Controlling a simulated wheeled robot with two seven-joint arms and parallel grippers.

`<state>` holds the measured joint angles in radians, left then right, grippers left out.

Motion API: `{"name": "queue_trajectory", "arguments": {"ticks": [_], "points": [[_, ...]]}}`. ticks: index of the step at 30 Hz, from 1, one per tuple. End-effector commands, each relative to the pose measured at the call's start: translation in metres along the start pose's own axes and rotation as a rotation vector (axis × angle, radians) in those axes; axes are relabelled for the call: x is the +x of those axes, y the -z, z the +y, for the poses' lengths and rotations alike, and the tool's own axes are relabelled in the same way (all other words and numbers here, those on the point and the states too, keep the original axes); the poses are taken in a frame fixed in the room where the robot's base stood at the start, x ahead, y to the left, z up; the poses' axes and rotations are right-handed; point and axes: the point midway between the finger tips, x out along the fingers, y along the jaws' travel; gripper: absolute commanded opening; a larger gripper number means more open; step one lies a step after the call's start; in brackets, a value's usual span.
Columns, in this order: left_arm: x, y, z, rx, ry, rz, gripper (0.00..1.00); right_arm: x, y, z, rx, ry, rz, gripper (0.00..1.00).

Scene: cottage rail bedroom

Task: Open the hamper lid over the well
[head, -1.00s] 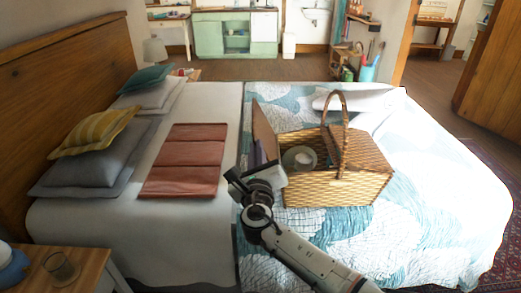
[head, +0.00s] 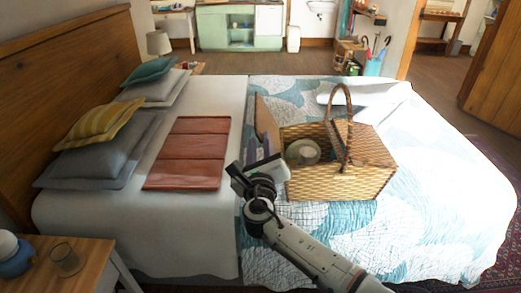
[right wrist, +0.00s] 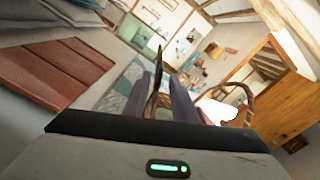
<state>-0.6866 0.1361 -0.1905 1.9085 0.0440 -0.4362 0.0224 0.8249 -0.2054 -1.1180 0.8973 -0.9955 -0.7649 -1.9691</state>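The wicker hamper (head: 335,184) stands on the bed with its arched handle (head: 347,110) upright. Its left lid (head: 266,123) stands raised, leaning a little outward to the left; the well beneath is uncovered and a pale round item (head: 303,151) shows inside. The right lid (head: 366,147) is down. My right gripper (head: 265,150) is at the raised lid's near end, left of the hamper. In the right wrist view its two dark fingers (right wrist: 163,100) are apart, with the lid's thin brown edge (right wrist: 156,82) between them and a gap on the right side. My left gripper is out of view.
A folded red-brown cloth (head: 187,153) lies left of the gripper, with pillows (head: 98,135) beyond it. The quilt (head: 440,180) right of the hamper is clear.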

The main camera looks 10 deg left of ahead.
Motion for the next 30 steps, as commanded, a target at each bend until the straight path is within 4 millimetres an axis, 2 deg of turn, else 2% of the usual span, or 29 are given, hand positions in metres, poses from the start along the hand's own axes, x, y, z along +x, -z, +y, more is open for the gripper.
{"name": "queue_trajectory", "arguments": {"ticks": [5,18,24,30], "points": [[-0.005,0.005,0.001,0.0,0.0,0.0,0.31,-0.016,0.0,0.0,0.001,-0.002,0.002,0.24],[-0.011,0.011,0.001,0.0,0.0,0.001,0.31,-0.088,0.002,0.0,0.0,-0.001,0.003,0.24],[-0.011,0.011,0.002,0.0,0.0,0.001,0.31,-0.101,0.002,0.0,-0.002,0.001,0.003,0.24],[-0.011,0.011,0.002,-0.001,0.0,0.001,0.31,-0.102,0.002,0.0,-0.002,0.001,0.003,0.24]]}}
